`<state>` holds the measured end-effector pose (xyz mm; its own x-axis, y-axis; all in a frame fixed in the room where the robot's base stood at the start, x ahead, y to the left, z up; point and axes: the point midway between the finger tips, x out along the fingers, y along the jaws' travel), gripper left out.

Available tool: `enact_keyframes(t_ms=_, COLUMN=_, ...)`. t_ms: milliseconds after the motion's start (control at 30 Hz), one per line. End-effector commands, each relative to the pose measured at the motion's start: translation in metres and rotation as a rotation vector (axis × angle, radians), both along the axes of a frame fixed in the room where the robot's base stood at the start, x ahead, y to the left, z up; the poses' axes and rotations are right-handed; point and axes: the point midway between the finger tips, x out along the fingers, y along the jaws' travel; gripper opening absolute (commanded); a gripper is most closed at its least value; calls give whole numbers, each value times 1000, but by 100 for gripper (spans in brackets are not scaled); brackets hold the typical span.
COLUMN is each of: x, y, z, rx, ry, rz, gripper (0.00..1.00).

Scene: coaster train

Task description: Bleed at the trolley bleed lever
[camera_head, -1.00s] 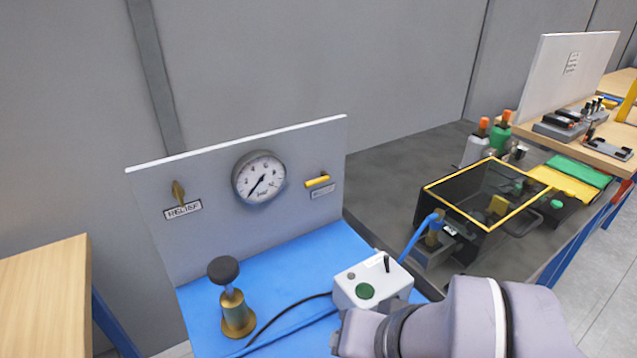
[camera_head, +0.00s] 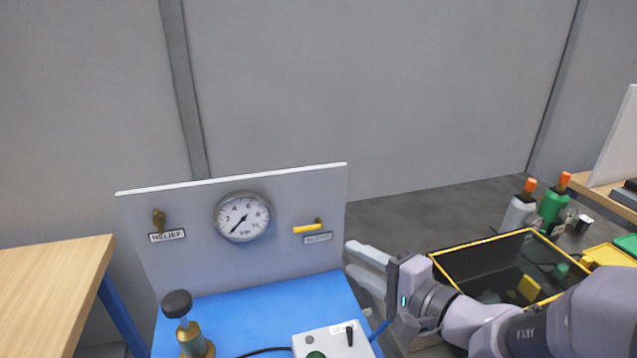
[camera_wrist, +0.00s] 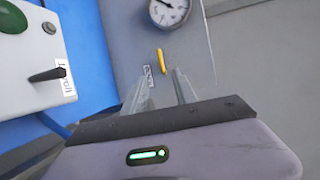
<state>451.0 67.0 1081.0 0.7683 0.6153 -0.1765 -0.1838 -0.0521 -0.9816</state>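The yellow bleed lever (camera_head: 307,229) lies about level on the upright grey panel (camera_head: 200,265), above a small label too blurred to read. My gripper (camera_head: 352,262) is to the right of the panel and a little lower than the lever, apart from it, with its fingers pointing left. In the wrist view the fingers of my gripper (camera_wrist: 163,82) are spread with nothing between them. The yellow lever (camera_wrist: 161,60) shows just beyond the fingertips there. The round gauge (camera_head: 242,217) left of the lever has its needle pointing to the lower left.
A brass RELIEF handle (camera_head: 159,220) is at the panel's left. Below stand a brass fitting with a black knob (camera_head: 178,304) and a white switch box (camera_head: 330,340) on the blue trolley top (camera_head: 265,312). A yellow-edged dark box (camera_head: 480,250) and bottles stand at right.

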Motion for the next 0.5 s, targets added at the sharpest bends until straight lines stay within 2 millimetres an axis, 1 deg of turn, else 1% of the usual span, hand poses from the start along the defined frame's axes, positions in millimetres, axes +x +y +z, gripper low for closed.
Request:
enact_keyframes(t_ms=33, x=10, y=11, z=-1, rx=0, ry=4, rz=8, gripper=34)
enact_keyframes(t_ms=100, x=26, y=25, z=-9, rx=-3, ry=2, rz=11, gripper=34)
enact_keyframes(t_ms=300, x=72, y=62, z=-20, rx=-3, ry=2, rz=8, gripper=34)
enact_keyframes(t_ms=400, x=90, y=76, z=-24, rx=-2, ry=3, rz=6, gripper=34)
enact_keyframes(t_ms=500, x=103, y=86, z=-26, rx=-3, ry=2, rz=6, gripper=34)
